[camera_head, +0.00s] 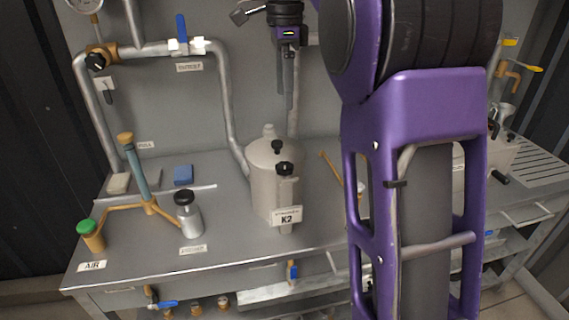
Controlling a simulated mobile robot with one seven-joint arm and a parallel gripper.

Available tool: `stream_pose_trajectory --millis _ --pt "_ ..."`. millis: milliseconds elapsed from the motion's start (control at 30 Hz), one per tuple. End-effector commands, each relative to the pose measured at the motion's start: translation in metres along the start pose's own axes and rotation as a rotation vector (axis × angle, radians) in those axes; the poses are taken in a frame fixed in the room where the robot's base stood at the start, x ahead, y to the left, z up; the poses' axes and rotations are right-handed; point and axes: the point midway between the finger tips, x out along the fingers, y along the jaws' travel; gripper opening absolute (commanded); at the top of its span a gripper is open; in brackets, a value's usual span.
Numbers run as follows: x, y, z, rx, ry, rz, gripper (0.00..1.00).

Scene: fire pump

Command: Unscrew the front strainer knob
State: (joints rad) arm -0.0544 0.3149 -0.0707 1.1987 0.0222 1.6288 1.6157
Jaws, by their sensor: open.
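A pale tank (262,190) stands mid-bench with a plate reading K2 (287,217). A black knob (285,168) tops the narrow column at its front, and another black knob (278,147) sits just behind on the lid. To the left, a small silver canister (188,218) has its own black knob (184,197). Labels near these are too small to read, so I cannot tell for sure which is the front strainer knob. My gripper (286,100) hangs above the tank, fingers down, open and apart from the knobs. Its fingers overlap from this side, so the gap is hidden.
A teal post with brass legs (138,180), a green-capped brass fitting (90,235) and a blue block (183,175) stand on the left bench. Grey pipes with a blue-handled valve (182,35) run along the back panel. My purple arm hides much of the right side.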

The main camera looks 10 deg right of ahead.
Motion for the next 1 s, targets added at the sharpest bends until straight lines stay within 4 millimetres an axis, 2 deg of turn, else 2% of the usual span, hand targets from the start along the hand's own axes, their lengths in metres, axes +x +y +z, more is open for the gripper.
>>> stream_pose_trajectory --millis 167,333,800,1000 --pt "0.002 0.000 0.000 0.113 0.001 0.000 0.84" --pt "0.021 0.001 0.000 0.121 0.000 0.002 0.84" --pt "0.122 0.002 0.000 0.118 0.000 0.003 0.84" --pt "0.156 0.001 0.000 0.118 0.000 0.002 0.84"
